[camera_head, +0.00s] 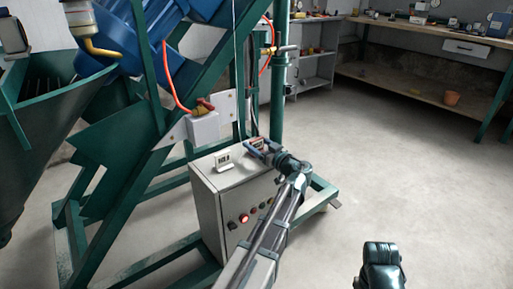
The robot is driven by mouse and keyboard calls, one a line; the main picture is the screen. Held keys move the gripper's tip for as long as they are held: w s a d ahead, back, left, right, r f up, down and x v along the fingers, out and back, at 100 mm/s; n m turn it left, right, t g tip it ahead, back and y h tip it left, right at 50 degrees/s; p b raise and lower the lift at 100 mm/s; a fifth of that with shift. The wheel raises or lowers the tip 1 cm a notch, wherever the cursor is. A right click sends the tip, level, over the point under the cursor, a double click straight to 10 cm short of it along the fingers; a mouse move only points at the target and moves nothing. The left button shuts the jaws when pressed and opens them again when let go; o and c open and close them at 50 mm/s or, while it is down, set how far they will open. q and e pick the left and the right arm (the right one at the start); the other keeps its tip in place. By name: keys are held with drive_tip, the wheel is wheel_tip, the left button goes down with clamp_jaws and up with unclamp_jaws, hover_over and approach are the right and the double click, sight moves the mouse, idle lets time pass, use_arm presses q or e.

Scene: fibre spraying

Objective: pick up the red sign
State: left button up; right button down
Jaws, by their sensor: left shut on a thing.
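The red sign (256,143) is small and partly hidden behind the fingers of my left gripper (262,152). My left gripper is over the back right part of the grey control cabinet's top, its jaws shut on the red sign. I cannot tell whether the sign's foot touches the cabinet top.
A white sign (223,160) stands on the grey control cabinet (211,215), left of the gripper. Green frame beams (133,190) and a green post (278,95) stand close around the cabinet. Open floor (400,175) lies to the right, with a workbench (420,88) behind.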

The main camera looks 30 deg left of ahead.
use_arm(q)
drive_tip(key=shift+r, duration=0.15)
drive_tip(key=shift+r+p, duration=0.55)
drive_tip(key=shift+p, duration=0.15)
wheel_tip(320, 180, up, 3)
drive_tip(key=p, duration=0.3)
drive_tip(key=s+d, duration=0.3)
drive_tip(key=s, duration=0.4)
drive_tip(key=s+d, duration=0.3)
drive_tip(key=s, duration=0.4)
drive_tip(key=shift+s+d+r+p, duration=0.15)
drive_tip(key=shift+s+r+p, duration=0.15)
drive_tip(key=shift+s+r, duration=0.1)
wheel_tip(320, 180, up, 40)
drive_tip(key=p, duration=3.9)
drive_tip(key=shift+f+p, duration=0.2)
drive_tip(key=shift+p, duration=0.15)
